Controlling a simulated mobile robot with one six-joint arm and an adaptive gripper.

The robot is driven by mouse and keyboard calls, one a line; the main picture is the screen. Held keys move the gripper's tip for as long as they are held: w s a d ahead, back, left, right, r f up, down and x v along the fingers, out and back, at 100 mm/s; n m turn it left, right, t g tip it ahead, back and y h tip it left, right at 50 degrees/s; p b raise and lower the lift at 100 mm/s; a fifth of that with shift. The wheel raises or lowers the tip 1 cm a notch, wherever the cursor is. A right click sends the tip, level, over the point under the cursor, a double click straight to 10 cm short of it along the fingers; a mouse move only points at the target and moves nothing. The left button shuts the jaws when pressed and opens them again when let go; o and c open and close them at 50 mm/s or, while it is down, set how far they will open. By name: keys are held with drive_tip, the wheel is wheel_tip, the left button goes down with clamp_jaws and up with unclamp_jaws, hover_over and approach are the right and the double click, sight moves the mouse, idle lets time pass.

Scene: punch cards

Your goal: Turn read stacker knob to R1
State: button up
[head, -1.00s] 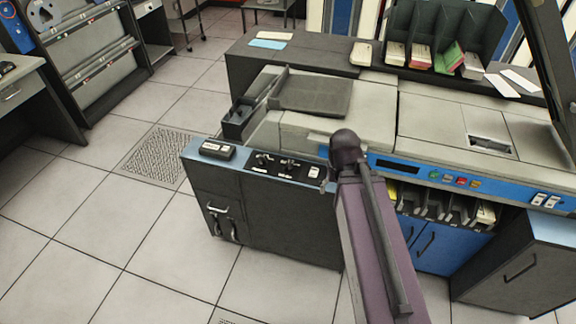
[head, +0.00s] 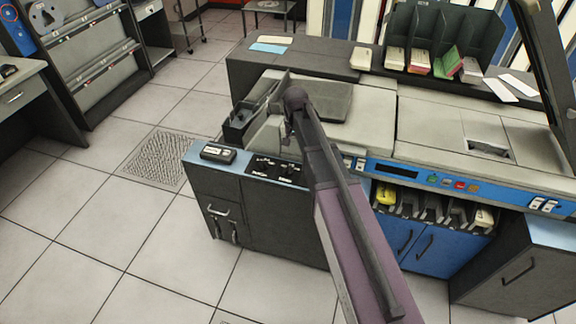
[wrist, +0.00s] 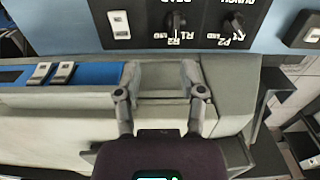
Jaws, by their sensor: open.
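The read stacker knob (wrist: 176,20) is a small black knob on a black panel (wrist: 150,30), beside upside-down R1 and R2 labels in the wrist view. Its bar looks roughly upright in that picture; I cannot tell which label it points to. A second, similar knob (wrist: 234,24) with a P2 label is to its right. In the head view the read knob (head: 289,169) is close to my arm. My gripper (wrist: 161,72) is open and empty, with its fingers apart over the grey machine edge, short of the panel and not touching the knob.
A white rocker switch (wrist: 120,25) is left of the knob in the wrist view. A blue strip with two light switches (wrist: 52,72) lies farther left. A small black box (head: 218,152) sits on the cabinet's left end. Floor in front is clear.

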sight(288, 167)
drive_tip(key=shift+w+a+r, duration=0.1)
drive_tip(key=shift+w+a, duration=0.9)
drive_tip(key=shift+w, duration=0.25)
wheel_tip(288, 167, down, 14)
drive_tip(key=b, duration=1.3)
drive_tip(key=shift+r+b, duration=0.1)
drive_tip(key=shift+b, duration=0.3)
clamp_jaws()
